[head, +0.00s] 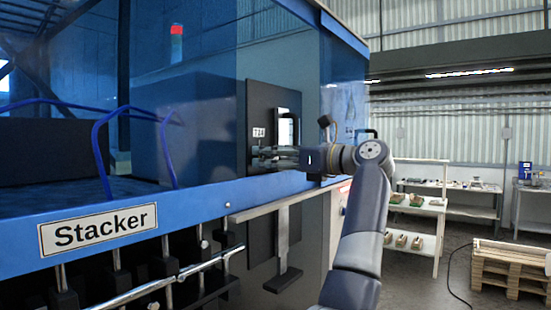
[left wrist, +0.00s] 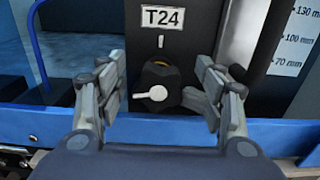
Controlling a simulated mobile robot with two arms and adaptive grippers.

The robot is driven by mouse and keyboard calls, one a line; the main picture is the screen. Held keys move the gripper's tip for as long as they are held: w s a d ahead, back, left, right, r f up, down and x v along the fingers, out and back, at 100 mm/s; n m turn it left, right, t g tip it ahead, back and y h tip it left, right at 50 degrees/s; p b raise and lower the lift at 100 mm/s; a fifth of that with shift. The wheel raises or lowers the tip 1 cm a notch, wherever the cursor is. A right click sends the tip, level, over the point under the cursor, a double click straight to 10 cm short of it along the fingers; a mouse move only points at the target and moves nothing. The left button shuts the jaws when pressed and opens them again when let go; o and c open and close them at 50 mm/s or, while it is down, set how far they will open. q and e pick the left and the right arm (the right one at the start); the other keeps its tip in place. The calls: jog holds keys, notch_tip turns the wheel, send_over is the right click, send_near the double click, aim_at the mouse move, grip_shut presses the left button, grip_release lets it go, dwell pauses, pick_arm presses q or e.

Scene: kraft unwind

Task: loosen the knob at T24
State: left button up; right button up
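The T24 knob (left wrist: 156,88) is a dark round knob with a white pointer that points left in the left wrist view. It sits on a black panel (left wrist: 200,35) under the T24 label (left wrist: 161,18) and a small white mark. My left gripper (left wrist: 158,95) is open, with one finger on each side of the knob and gaps between. In the head view my left gripper (head: 268,158) reaches the black panel (head: 262,100) below the label (head: 258,132), and it hides the knob. My right gripper is in neither view.
A blue rail with the Stacker sign (head: 98,229) runs below the panel. A black handle (head: 290,130) stands beside my gripper. A scale plate (left wrist: 292,45) is at right in the wrist view. Shelves (head: 420,205) and wooden pallets (head: 510,268) stand farther right.

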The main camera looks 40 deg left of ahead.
pick_arm(q)
jog(key=shift+f, duration=0.1)
dwell(0.3)
jog(key=w+d, duration=0.1)
jog(key=d, duration=1.1)
jog(key=shift+w, duration=0.15)
jog(key=shift+o, duration=0.3)
